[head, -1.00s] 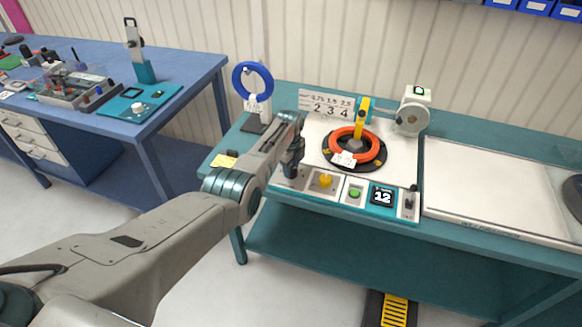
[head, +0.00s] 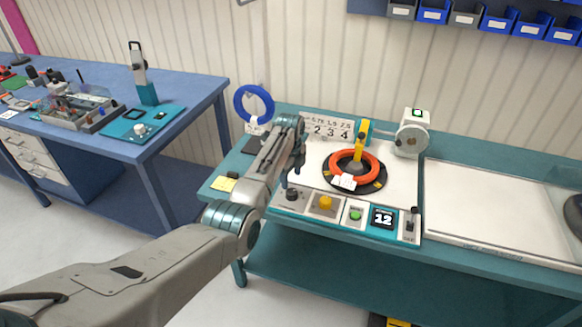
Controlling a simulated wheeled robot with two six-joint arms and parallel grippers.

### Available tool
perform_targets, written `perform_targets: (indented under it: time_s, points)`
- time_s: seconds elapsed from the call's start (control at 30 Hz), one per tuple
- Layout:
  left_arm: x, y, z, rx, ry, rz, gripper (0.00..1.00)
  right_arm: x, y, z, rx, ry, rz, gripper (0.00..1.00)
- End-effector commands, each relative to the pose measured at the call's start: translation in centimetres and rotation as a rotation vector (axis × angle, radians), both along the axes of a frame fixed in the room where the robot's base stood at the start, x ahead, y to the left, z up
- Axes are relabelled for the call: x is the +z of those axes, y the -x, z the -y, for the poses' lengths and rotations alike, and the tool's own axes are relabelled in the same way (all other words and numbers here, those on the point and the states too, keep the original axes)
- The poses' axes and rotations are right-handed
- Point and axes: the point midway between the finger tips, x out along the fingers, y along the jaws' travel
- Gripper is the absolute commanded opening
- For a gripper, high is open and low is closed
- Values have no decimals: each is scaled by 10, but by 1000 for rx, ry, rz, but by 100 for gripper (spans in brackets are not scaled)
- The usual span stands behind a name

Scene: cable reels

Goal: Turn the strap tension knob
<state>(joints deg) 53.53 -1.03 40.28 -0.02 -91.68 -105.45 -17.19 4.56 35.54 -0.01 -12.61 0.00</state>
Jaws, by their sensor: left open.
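The machine's front panel carries a dark knob (head: 292,195) at its left end and a yellow knob (head: 325,203) beside it. I cannot read which one is labelled for strap tension. My left gripper (head: 290,180) is open and empty, pointing down just above and behind the dark knob, apart from it as far as I can see. Its fingers are small and partly hidden by the wrist. My right gripper is not in view.
An orange cable coil (head: 371,165) lies on a black turntable behind the panel, under a yellow arm (head: 360,143). A blue coil (head: 240,104) hangs on a stand at left. A white reel unit (head: 412,136) stands behind. A white board (head: 490,205) lies to the right.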

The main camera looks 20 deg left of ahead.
Motion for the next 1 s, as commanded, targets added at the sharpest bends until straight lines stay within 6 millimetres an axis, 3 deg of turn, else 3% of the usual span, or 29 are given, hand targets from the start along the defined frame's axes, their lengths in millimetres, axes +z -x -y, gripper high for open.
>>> perform_targets:
  time_s: [0.2, 0.43, 0.83, 1.0]
  points:
    - [32, 0, 0, 0, 0, 3, 58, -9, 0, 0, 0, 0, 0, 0]
    - [42, 1, 0, 0, 0, 1, 58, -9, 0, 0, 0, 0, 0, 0]
    - [39, 3, -1, 6, 0, 1, 58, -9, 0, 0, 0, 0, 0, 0]
    - [9, 24, -8, 117, 0, 13, 58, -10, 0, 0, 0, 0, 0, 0]
